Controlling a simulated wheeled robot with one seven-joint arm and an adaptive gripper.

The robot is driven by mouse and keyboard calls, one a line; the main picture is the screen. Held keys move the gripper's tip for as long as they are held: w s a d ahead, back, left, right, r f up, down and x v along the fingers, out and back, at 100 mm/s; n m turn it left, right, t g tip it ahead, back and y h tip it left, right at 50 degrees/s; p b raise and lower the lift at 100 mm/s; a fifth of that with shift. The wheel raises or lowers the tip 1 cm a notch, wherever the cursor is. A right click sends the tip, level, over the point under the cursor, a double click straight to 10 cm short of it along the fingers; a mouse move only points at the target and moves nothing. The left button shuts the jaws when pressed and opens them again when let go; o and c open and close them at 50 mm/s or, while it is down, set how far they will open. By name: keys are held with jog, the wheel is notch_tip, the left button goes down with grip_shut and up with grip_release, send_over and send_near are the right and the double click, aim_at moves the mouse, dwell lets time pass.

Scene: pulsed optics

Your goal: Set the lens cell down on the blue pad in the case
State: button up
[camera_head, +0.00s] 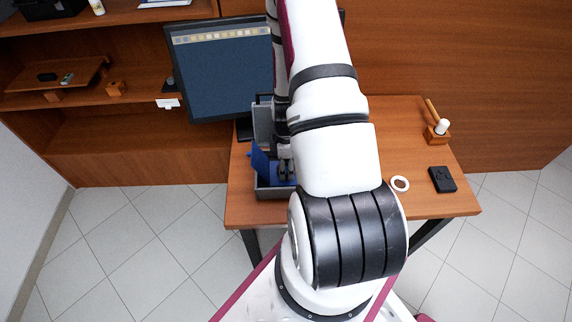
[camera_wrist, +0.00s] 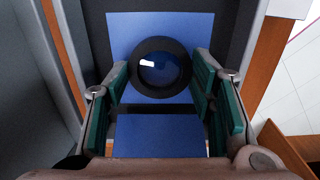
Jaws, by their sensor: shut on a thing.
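The lens cell (camera_wrist: 161,72) is a black ring around dark blue glass. In the wrist view it sits between the fingertips of my gripper (camera_wrist: 160,82), which is shut on it. Behind it lies a flat blue pad (camera_wrist: 195,27) inside the grey case; I cannot tell whether the cell touches it. A second blue surface (camera_wrist: 160,135) shows closer to my palm. In the head view my gripper (camera_head: 286,170) is down inside the open grey case (camera_head: 275,194), and the lens cell is hidden there.
A monitor (camera_head: 222,70) stands behind the case on the wooden desk (camera_head: 385,125). To the right lie a white ring (camera_head: 400,184), a black box (camera_head: 442,179) and a wooden holder (camera_head: 437,135) with a white-topped item. The case walls stand close around my gripper.

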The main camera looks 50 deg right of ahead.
jog(key=shift+f, duration=0.3)
jog(key=o, duration=1.2)
jog(key=shift+o, duration=0.2)
jog(key=shift+r, duration=0.1)
notch_tip(320, 180, up, 12)
